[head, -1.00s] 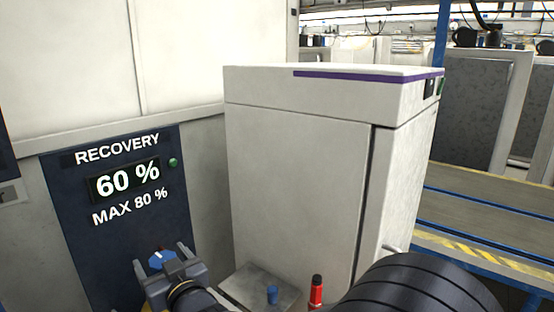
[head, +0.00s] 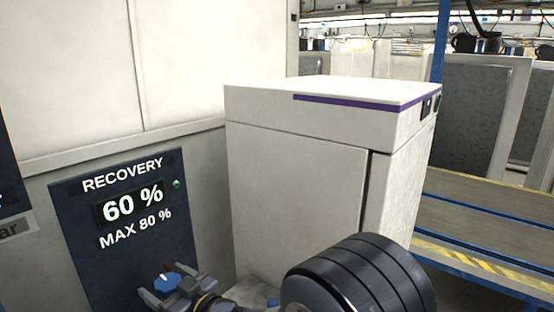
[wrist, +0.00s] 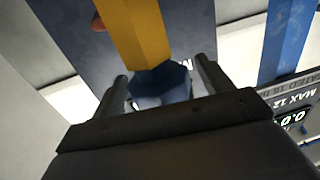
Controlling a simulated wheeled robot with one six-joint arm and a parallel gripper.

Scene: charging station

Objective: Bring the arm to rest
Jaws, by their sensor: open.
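My gripper (head: 167,287) is low in the head view, in front of the dark RECOVERY panel (head: 92,268). Its two fingers are apart, one on each side of a blue knob (head: 167,282). In the wrist view, the gripper (wrist: 160,85) is open and the blue knob (wrist: 160,84) shows between the fingers. I cannot tell whether the fingers touch it. The panel's display (head: 130,206) reads 60 %, with MAX 80 % below. My black arm link fills the bottom middle of the head view.
A white cabinet (head: 290,185) with a purple stripe stands right of the panel. A yellow bar (wrist: 140,30) crosses the top of the wrist view, and a blue bar (wrist: 287,40) stands at its right. A low platform (head: 490,220) with a hazard-striped edge lies at the right.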

